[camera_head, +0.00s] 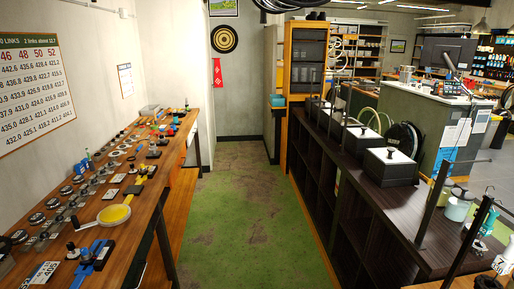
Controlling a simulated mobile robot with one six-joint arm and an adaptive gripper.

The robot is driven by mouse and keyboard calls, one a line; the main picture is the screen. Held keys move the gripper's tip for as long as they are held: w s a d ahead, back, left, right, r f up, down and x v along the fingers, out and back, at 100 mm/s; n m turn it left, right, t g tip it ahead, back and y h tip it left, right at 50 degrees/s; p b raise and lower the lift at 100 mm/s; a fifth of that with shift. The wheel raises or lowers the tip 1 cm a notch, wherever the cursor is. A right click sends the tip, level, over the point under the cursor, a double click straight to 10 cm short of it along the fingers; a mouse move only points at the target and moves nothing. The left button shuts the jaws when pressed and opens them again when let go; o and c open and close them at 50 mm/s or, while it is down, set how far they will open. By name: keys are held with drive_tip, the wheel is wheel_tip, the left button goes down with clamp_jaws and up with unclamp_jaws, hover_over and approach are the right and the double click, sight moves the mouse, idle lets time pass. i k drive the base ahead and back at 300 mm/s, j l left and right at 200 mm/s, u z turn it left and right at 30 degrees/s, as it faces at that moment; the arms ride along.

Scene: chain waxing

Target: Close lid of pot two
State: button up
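Several dark boxy pots with pale tops stand in a row on the dark counter (425,215) at the right. The nearest pot (390,168) has a flat pale top with a small dark knob and looks closed. A second pot (362,141) behind it has a similar pale top that looks closed. A third pot (325,117) is farther back, partly hidden by posts and small in view. No number is readable on any pot, so I cannot tell which is pot two.
A wooden bench (130,215) covered with small parts and a yellow-filled pan (113,215) runs along the left. Dark upright posts (434,205) stand along the counter. Lidded jars (458,207) stand near its front right. The green floor (245,225) between is clear.

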sight(339, 107)
drive_tip(key=i+z, duration=0.2)
drive_tip(key=i, duration=0.3)
drive_tip(key=i+j+z, duration=0.25)
drive_tip(key=i, duration=0.2)
drive_tip(key=i+j+z, duration=0.2)
drive_tip(key=i, duration=0.25)
drive_tip(key=i+j+z, duration=0.25)
drive_tip(key=i, duration=0.2)
drive_tip(key=i+j+u, duration=0.2)
drive_tip(key=i, duration=1)
drive_tip(key=i+l+u, duration=0.15)
drive_tip(key=i, duration=0.35)
drive_tip(key=i+l+u, duration=0.15)
drive_tip(key=i, duration=0.35)
drive_tip(key=i+l+u, duration=0.15)
drive_tip(key=i+l, duration=0.15)
drive_tip(key=i, duration=0.15)
